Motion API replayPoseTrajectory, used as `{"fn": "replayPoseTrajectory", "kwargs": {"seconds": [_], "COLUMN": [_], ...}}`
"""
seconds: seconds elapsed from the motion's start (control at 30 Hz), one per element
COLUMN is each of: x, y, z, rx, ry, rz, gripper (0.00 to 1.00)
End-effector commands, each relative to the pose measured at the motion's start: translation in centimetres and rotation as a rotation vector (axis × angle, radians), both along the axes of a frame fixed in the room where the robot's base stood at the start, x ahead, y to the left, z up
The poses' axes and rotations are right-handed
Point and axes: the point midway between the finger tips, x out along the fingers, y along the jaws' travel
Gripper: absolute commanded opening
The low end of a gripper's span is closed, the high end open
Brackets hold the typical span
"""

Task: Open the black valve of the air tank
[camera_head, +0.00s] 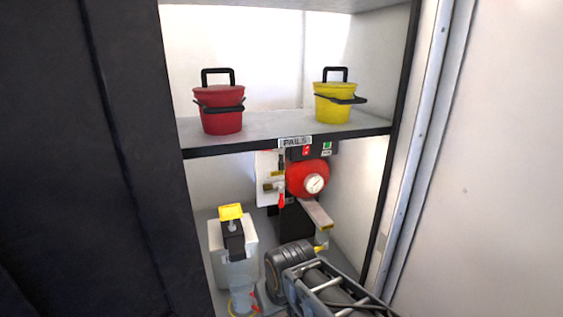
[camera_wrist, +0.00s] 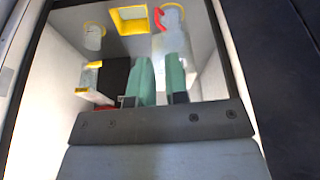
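In the head view, a red round body with a white-faced gauge (camera_head: 315,183) sits in the lower compartment, under the pail shelf. I cannot tell a separate air tank or its black valve for sure; my arm (camera_head: 325,285) covers part of the lower right. In the wrist view, my gripper (camera_wrist: 160,62) shows two green fingers with a gap between them. It is open and nothing shows held. The fingers point into the compartment, near a dark block (camera_wrist: 115,78) and a pale translucent piece with a red handle (camera_wrist: 160,18). No contact can be made out.
A white container with a yellow cap (camera_head: 231,212) stands at left in the lower compartment. A red pail (camera_head: 219,110) and a yellow pail (camera_head: 332,105) stand on the shelf (camera_head: 265,128) above. The wall and door frame (camera_head: 412,150) close off the right side.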

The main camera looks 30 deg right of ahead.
Motion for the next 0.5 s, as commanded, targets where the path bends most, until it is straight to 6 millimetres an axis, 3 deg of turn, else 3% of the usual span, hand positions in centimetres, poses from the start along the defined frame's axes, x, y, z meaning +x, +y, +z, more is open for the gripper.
{"fn": "replayPoseTrajectory", "kwargs": {"seconds": [0.17,0.33,0.5], "x": [1.8,10.2,18.3], "y": [-4.0,-12.9,-19.9], "z": [-2.2,-2.4,0.2], "rx": [-0.020,-0.146,-0.232], "ry": [0.091,-0.144,-0.514], "rz": [-0.123,-0.264,-0.300], "gripper": [0.32,0.34,0.34]}}
